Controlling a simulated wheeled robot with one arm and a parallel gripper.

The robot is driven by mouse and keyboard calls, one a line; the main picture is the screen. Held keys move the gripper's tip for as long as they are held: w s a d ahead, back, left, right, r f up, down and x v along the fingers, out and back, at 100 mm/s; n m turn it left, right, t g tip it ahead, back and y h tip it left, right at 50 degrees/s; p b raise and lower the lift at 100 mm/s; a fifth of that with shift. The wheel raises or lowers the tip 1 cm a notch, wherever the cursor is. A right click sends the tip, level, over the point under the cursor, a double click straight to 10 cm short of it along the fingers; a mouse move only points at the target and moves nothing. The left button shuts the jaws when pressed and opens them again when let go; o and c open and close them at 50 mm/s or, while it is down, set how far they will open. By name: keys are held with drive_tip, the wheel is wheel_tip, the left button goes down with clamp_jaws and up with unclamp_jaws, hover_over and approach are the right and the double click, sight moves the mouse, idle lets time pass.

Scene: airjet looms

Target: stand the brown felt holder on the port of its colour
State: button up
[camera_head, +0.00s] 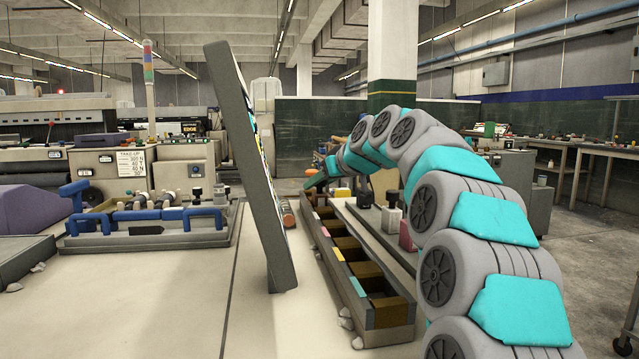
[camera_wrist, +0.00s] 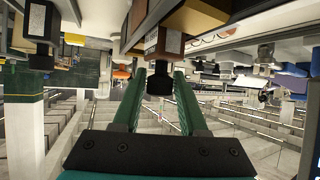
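In the wrist view, which looks upside down, my gripper (camera_wrist: 160,78) has two long green fingers. A black knob (camera_wrist: 160,84) sits between their tips and nearly fills the gap. The knob belongs to a reddish-brown holder (camera_wrist: 169,41) with a white label. I cannot tell whether the fingers press on the knob or only stand around it. In the head view my gripper (camera_head: 316,181) is partly visible at the far end of a long rack (camera_head: 384,315), and the brown holder cannot be made out there. I cannot identify the brown port.
The rack has several brown-lined compartments with coloured labels. Grey (camera_head: 391,220) and pink (camera_head: 406,237) holders stand right of it. Another black-knobbed holder (camera_wrist: 42,22) hangs at upper left in the wrist view. A tall tilted panel (camera_head: 245,165) rises left of the rack. The left tabletop (camera_head: 120,310) is mostly clear.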

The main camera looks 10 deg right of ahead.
drive_tip(key=shift+o, duration=1.4)
drive_tip(key=shift+r, duration=0.2)
drive_tip(key=v, duration=1.2)
drive_tip(key=shift+b, duration=0.45)
